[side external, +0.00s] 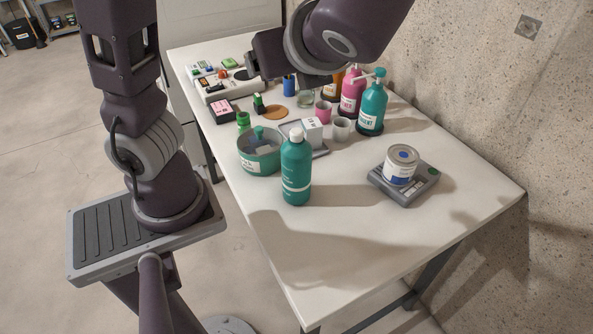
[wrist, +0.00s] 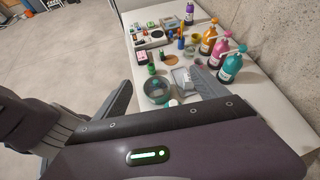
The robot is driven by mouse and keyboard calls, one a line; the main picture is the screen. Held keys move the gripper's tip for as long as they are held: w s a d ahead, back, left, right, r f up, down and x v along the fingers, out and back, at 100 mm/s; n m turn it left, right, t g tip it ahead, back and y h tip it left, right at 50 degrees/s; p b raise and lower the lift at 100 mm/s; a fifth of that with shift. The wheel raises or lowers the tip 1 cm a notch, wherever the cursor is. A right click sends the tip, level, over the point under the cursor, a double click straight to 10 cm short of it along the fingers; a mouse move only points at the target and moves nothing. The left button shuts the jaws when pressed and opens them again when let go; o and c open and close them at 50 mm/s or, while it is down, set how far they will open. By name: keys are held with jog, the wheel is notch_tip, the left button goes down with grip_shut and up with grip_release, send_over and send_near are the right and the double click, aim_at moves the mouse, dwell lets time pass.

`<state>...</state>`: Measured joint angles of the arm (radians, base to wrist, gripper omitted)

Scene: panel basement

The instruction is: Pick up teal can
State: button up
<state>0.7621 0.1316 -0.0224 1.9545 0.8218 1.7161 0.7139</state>
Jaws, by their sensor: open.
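Several teal things stand on the white table: a round open tub (side external: 262,162) with items in it, a bottle with a white cap (side external: 296,178), and a pump bottle (side external: 371,112). The tub also shows in the wrist view (wrist: 152,98). None is plainly a teal can. The one clear can (side external: 401,168) is pale with a blue label and stands upright on a grey scale at the right. My gripper (side external: 251,64) is open above the far left of the table, apart from all of these.
Pink (side external: 351,97) and orange pump bottles stand along the wall side. A white box (side external: 312,131) sits on a grey base by the tub. Small cups and a white device (side external: 222,90) fill the far half. The near table end (side external: 340,250) is clear. A concrete wall borders the right.

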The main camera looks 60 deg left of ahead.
aim_at(296, 184)
jog(key=f, duration=0.9)
jog(key=w+d+f+m+t+y, duration=0.1)
jog(key=f, duration=0.9)
jog(key=d+f+m, duration=0.1)
jog(key=f, duration=0.8)
jog(key=shift+w+f+y, duration=0.2)
jog(key=shift+w+y, duration=0.1)
jog(key=shift+w, duration=0.05)
jog(key=x, duration=0.3)
jog(key=f+x, duration=0.1)
jog(key=x, duration=0.3)
jog(key=shift+f, duration=0.1)
jog(key=shift+c, duration=0.4)
grip_shut()
